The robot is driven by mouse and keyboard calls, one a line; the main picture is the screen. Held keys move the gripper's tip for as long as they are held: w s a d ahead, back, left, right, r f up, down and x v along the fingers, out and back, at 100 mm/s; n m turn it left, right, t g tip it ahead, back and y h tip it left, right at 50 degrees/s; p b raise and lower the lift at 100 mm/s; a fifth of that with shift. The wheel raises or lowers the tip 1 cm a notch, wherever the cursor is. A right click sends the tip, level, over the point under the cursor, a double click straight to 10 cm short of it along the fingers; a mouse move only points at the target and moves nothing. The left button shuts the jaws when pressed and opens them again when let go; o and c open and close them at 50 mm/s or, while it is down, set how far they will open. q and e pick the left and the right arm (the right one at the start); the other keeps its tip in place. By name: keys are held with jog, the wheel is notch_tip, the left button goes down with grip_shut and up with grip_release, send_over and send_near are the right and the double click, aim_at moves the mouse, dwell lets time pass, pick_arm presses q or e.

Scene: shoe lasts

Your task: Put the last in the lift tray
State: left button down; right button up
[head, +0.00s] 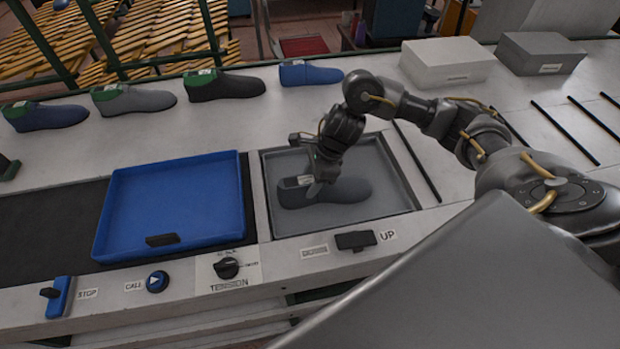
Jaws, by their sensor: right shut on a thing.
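A dark grey last (345,190) with a pale label is in the grey lift tray (395,205), right of the blue tray. My right gripper (316,184) reaches down over the label end of the last and is shut on it. Whether the last touches the tray floor is hard to tell. My left gripper is not in view.
An empty blue tray (175,205) lies on the dark belt. Several other lasts, such as a black one (228,87) and a blue one (312,75), stand along the back. White (445,65) and grey (540,54) boxes are at back right. Controls line the front edge.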

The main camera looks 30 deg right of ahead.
jog(key=o, duration=1.4)
jog(key=shift+o, duration=0.2)
jog(key=shift+d+r, duration=0.1)
jog(key=shift+r, duration=0.1)
jog(key=b+v, duration=0.1)
jog(key=v, duration=1)
jog(key=shift+r, duration=0.3)
jog(key=shift+s+d, duration=0.1)
